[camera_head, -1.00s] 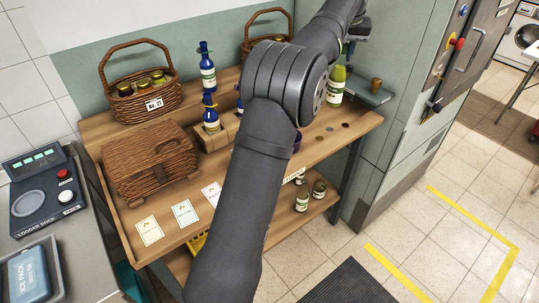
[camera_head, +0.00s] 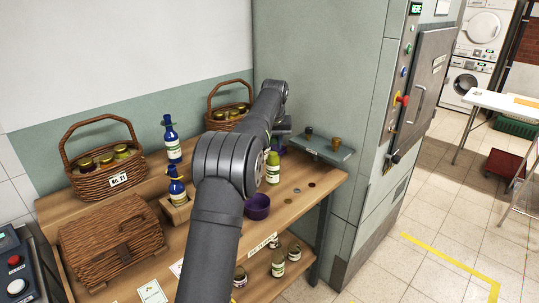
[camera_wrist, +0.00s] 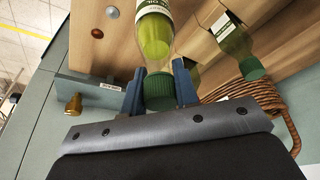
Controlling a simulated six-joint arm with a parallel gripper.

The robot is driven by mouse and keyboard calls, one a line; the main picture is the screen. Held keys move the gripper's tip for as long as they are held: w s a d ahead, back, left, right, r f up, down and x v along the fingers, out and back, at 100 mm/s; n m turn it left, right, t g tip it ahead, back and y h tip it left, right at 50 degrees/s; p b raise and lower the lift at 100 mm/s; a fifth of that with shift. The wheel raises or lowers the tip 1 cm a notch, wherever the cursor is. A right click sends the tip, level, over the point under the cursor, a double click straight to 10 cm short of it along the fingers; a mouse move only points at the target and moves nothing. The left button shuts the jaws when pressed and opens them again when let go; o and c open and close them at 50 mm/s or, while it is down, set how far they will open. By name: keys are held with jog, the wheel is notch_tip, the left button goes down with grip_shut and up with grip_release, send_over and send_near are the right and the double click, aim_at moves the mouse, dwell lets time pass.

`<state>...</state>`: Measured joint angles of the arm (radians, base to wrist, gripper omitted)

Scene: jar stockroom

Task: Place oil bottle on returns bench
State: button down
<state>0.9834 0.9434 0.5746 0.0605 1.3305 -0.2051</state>
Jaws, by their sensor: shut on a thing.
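In the wrist view, my gripper (camera_wrist: 158,92) is shut on a yellow-green bottle (camera_wrist: 155,38) with a dark green cap, its blue fingers on either side of the neck. A white label on the bottle is partly cut off by the frame edge. In the head view this seems to be the green bottle (camera_head: 272,170) at the right end of the wooden bench, below my gripper (camera_head: 280,143). I cannot tell if its base touches the wood. A white table (camera_head: 505,103) stands far right across the floor; I cannot read any sign naming it the returns bench.
A second green-capped bottle (camera_wrist: 236,44) is close on the right in the wrist view. A purple bowl (camera_head: 257,207), blue bottles (camera_head: 172,147) and baskets (camera_head: 104,178) share the bench. Open tiled floor lies right.

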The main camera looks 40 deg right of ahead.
aim_at(270, 153)
jog(key=shift+w+f, duration=0.35)
jog(key=shift+w, duration=0.35)
jog(key=shift+f, duration=2.2)
jog(key=c, duration=1.1)
grip_release()
jog(key=shift+a, duration=0.1)
jog(key=v, duration=1.2)
jog(key=shift+r, duration=0.15)
